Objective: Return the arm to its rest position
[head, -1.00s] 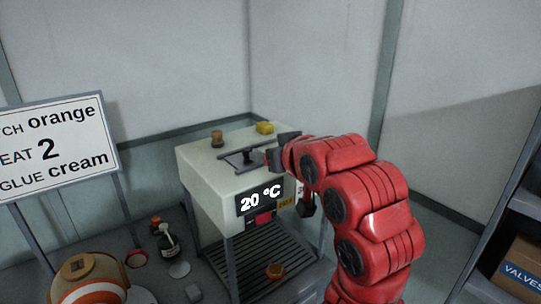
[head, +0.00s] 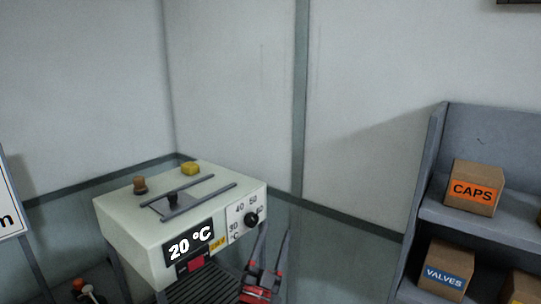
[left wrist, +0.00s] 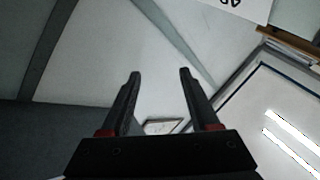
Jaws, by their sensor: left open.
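My left gripper (head: 275,235) shows low in the head view, in front of the right side of the pale press (head: 125,225). Its two dark fingers point upward and stand apart, with red parts at their base. The left wrist view shows the same gripper (left wrist: 158,78) open with nothing between the fingers, facing walls and ceiling. Most of my left arm is below the picture. My right gripper is not in view.
The press has a "20 °C" display (head: 190,244), a black knob (head: 251,219), and brown and yellow pieces on top. A grey shelf (head: 436,210) at right holds a CAPS box (head: 473,189) and a VALVES box (head: 445,269). A sign (head: 10,205) is cut off at left.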

